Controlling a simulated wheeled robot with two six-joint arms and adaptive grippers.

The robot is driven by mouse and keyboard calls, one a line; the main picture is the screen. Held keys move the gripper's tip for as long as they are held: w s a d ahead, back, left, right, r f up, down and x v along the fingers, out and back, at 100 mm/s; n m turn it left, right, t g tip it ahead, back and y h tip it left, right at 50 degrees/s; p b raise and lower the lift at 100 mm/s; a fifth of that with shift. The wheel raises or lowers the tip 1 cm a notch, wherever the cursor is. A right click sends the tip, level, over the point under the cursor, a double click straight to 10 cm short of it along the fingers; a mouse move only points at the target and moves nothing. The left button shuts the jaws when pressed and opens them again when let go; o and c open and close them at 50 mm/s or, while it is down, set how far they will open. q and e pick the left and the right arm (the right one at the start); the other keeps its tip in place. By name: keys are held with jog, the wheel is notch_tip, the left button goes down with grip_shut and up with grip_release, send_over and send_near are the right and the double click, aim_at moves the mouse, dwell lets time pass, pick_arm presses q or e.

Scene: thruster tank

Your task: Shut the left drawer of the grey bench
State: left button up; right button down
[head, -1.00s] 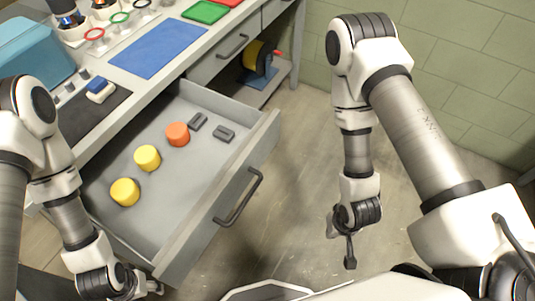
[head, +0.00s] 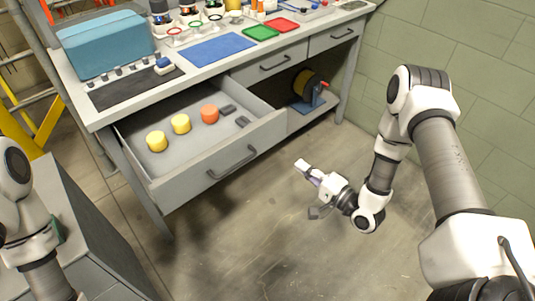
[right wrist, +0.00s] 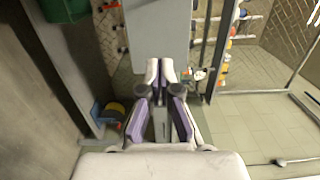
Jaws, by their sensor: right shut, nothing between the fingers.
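The left drawer (head: 178,188) of the grey bench (head: 98,118) is pulled well out in the head view. Its dark bar handle (head: 232,163) is on the front panel. Inside lie two yellow cylinders (head: 181,124), an orange cylinder (head: 209,114) and two dark grey pieces (head: 242,122). My right gripper (head: 302,165) is shut and empty, to the right of the drawer front and apart from it, pointing toward the bench. It also shows shut in the right wrist view (right wrist: 160,72). My left arm is at the left edge; its gripper is out of frame.
The other drawers (head: 270,66) look shut. A reel on a blue stand (head: 309,90) sits on the bench's lower shelf. A teal box (head: 105,45) and mats stand on top. A grey cabinet (head: 85,215) is at the left. The floor (head: 265,230) before the drawer is clear.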

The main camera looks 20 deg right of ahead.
jog(key=d, duration=0.2)
jog(key=h+p, duration=0.1)
send_near(271, 135)
jog(key=shift+m, duration=0.4)
jog(key=x, duration=0.7)
jog(key=shift+w, duration=0.1)
pick_arm(q)
jog(key=shift+r, duration=0.5)
jog(key=shift+f, duration=0.1)
pick_arm(e)
jog(key=shift+a, duration=0.1)
